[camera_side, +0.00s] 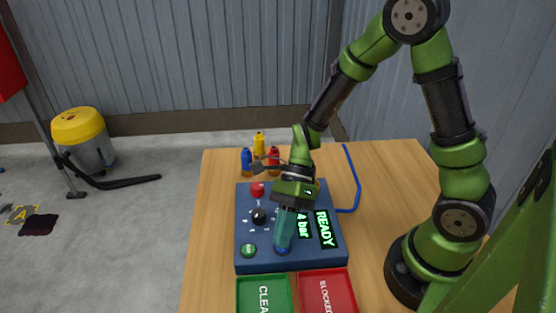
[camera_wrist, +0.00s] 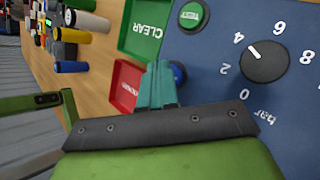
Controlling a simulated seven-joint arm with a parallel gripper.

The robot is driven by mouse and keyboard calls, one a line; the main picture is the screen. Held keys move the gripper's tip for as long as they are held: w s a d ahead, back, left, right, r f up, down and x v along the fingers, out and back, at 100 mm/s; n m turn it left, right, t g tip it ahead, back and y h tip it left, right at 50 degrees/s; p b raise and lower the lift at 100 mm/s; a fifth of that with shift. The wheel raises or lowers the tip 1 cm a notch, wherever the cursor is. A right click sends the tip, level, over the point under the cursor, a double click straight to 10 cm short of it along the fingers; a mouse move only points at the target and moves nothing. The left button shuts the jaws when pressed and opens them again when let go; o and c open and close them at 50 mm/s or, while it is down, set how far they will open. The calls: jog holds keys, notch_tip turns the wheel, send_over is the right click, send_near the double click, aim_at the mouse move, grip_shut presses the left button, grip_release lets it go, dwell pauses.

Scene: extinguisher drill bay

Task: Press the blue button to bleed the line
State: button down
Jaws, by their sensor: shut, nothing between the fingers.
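In the wrist view the blue button (camera_wrist: 180,74) shows just beside my fingertips, partly covered. My gripper (camera_side: 283,243) is shut and empty, its teal fingers pointing down over the button. It also shows in the wrist view (camera_wrist: 160,72). I cannot tell whether the fingertips touch the button. The panel's displays read "READY" (camera_side: 323,229) and, partly hidden, "4 bar" (camera_side: 302,225).
The panel also has a green button (camera_side: 248,250), a black dial (camera_side: 259,216) and a red button (camera_side: 257,189). A green CLEAR tray (camera_side: 263,280) and a red BLOCKED tray (camera_side: 326,278) lie in front. Small blue (camera_side: 246,162), yellow (camera_side: 259,145) and red (camera_side: 273,160) bottles stand behind.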

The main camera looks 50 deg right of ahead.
jog(key=shift+f, duration=0.25)
dwell(0.4)
jog(key=shift+r, duration=0.85)
jog(key=shift+r, duration=2.5)
